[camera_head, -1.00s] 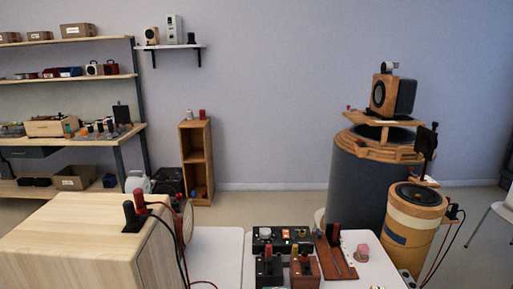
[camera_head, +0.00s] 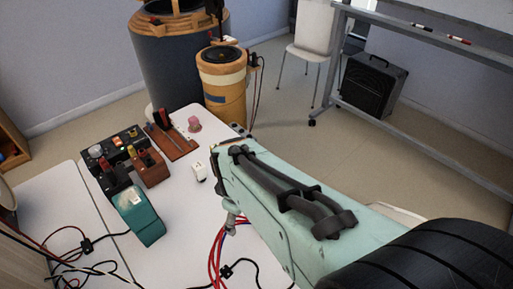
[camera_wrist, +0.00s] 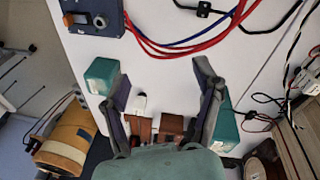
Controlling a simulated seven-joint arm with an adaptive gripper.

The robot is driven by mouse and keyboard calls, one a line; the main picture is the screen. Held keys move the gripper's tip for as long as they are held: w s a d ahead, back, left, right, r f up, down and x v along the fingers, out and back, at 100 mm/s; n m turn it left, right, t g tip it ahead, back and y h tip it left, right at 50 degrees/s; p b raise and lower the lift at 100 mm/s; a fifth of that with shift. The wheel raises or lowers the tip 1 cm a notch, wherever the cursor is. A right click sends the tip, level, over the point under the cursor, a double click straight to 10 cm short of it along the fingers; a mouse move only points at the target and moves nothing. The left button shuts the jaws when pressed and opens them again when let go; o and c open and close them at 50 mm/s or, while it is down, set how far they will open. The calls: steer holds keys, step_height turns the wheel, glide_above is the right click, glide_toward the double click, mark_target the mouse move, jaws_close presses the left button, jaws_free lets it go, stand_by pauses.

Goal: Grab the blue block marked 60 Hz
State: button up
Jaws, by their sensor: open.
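My gripper (camera_wrist: 160,82) is open in the wrist view, its two dark fingers apart with only table showing between their tips. No "60 Hz" marking is readable. A teal box (camera_head: 138,215) lies left of my arm in the head view. A teal block shape (camera_wrist: 102,75) shows beside the left finger in the wrist view, and another (camera_wrist: 225,128) beside the right finger. I cannot tell whether either is the marked block or touches a finger. A small white block (camera_head: 200,172) with dark marks stands left of my arm; it also shows between the fingers (camera_wrist: 138,103).
Black instruments (camera_head: 115,150), a brown box (camera_head: 151,169) and a brown board (camera_head: 178,143) crowd the far left of the white table (camera_head: 185,240). Red, blue and black cables (camera_head: 215,250) lie near my arm. A blue switch panel (camera_wrist: 95,20) is near the table's edge.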

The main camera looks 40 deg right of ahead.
steer(key=s+d+f+m+g, duration=0.2)
steer(key=s+d+f+g, duration=0.15)
steer(key=d+f, duration=0.5)
steer(key=s+d+f+m, duration=0.1)
steer(key=s+f, duration=0.1)
steer(key=s, duration=0.2)
steer(key=s+d+f+m+g+y, duration=0.1)
steer(key=s+d+f+m, duration=0.1)
steer(key=s, duration=0.2)
steer(key=s+d+f+m+g+y, duration=0.1)
steer(key=s+f, duration=0.1)
steer(key=s, duration=0.3)
steer(key=shift+d+m+g, duration=0.25)
steer(key=shift+m, duration=0.05)
steer(key=shift+s+f+y, duration=0.2)
steer(key=shift+s+y, duration=0.1)
steer(key=x, duration=0.6)
steer(key=shift+f, duration=0.1)
jaws_close()
